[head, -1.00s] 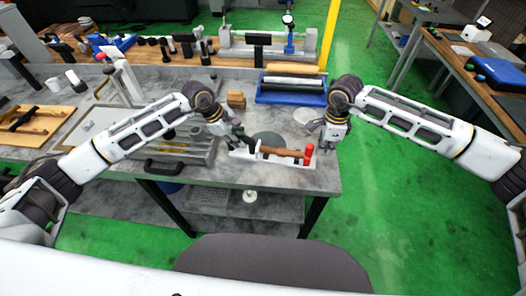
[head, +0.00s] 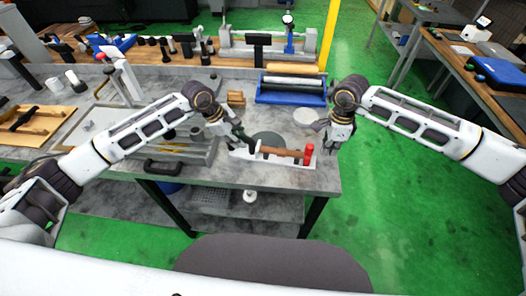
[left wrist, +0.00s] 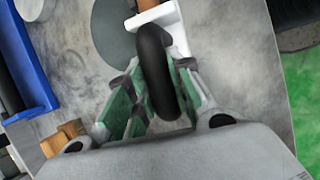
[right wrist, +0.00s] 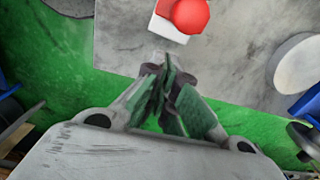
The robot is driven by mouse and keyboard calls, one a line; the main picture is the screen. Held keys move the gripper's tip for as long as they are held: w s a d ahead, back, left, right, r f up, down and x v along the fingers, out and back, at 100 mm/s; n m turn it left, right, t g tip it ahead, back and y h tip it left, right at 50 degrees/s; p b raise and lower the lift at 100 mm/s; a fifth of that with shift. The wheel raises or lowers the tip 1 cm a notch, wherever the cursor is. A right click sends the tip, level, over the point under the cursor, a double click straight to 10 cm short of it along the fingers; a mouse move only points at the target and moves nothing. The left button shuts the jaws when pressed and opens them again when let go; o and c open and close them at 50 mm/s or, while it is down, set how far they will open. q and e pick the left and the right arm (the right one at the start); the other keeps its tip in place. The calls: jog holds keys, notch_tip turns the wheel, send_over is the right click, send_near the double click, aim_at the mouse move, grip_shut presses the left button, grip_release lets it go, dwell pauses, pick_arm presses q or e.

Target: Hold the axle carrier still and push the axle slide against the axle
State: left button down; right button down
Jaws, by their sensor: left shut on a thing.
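The axle carrier (head: 272,158) is a long white holder near the front right of the bench. A brown axle (head: 283,152) lies along it, with the red axle slide (head: 309,154) at its right end. My left gripper (head: 243,143) is shut on a black curved handle (left wrist: 157,72) at the carrier's left end. My right gripper (head: 333,148) is just right of the red slide, apart from it. In the right wrist view its fingers (right wrist: 166,76) are together and empty, with the red slide's round knob (right wrist: 190,14) ahead of the tips.
A blue tray (head: 291,98) with rollers stands behind the carrier. A dark disc (head: 268,137) and a pale disc (head: 306,116) lie nearby. A small wooden block (head: 236,99) sits behind my left gripper. The bench's right edge is close, with green floor beyond.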

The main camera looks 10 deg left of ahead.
notch_tip(320, 180, up, 8)
dwell(1.4)
jog(key=shift+f, duration=0.1)
pick_arm(q)
jog(key=c, duration=1.2)
grip_release()
jog(key=shift+v, duration=6)
jog(key=shift+f, duration=0.1)
pick_arm(e)
jog(key=shift+s+f, duration=0.1)
